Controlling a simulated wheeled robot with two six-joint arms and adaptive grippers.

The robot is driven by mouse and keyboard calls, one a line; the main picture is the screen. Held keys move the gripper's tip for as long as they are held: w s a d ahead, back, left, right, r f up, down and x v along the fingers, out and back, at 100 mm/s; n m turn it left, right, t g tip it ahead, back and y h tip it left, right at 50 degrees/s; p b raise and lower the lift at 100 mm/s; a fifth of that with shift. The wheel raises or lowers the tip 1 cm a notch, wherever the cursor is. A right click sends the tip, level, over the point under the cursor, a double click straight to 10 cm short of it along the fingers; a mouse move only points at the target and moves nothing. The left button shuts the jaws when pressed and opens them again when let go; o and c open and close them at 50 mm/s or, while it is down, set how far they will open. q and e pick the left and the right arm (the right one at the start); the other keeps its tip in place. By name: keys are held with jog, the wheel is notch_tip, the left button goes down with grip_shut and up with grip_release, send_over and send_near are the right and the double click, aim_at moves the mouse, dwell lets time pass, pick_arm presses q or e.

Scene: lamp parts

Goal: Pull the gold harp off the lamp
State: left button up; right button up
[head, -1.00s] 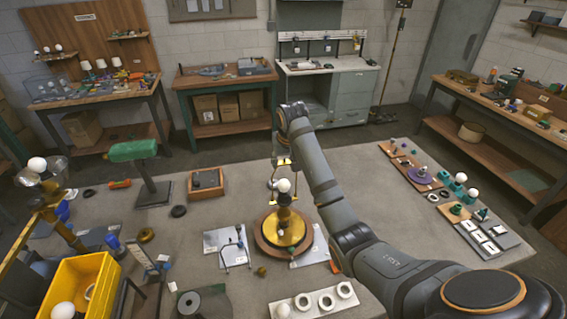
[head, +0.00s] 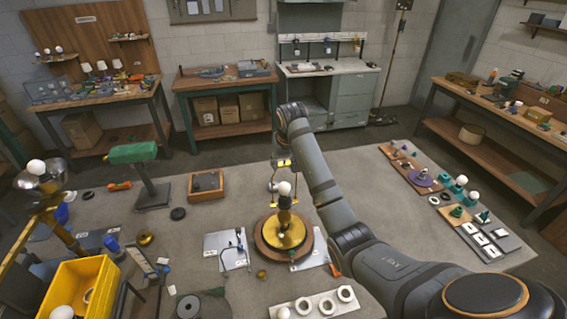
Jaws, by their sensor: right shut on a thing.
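The lamp (head: 283,232) stands upright on the table, with a round gold body on a wooden disc. A white bulb (head: 284,188) tops its stem. The gold harp (head: 270,203) is thin and hard to make out; its sides flank the bulb and its lower ends show left and right of the stem. My right gripper (head: 283,163) is above the bulb, shut on the top of the harp. Whether the harp's lower ends touch the lamp is too small to tell. My left gripper is out of view.
Metal plates (head: 227,247) with small parts lie beside the lamp. A wooden tray (head: 206,187) and a green-topped stand (head: 133,155) are behind left. A yellow bin (head: 85,287) is at front left. White rings (head: 327,305) lie in front. Table right of my right arm is partly clear.

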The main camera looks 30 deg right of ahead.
jog(key=shift+s+r, duration=0.1)
jog(key=shift+r, duration=2.45)
jog(key=shift+r, duration=2.5)
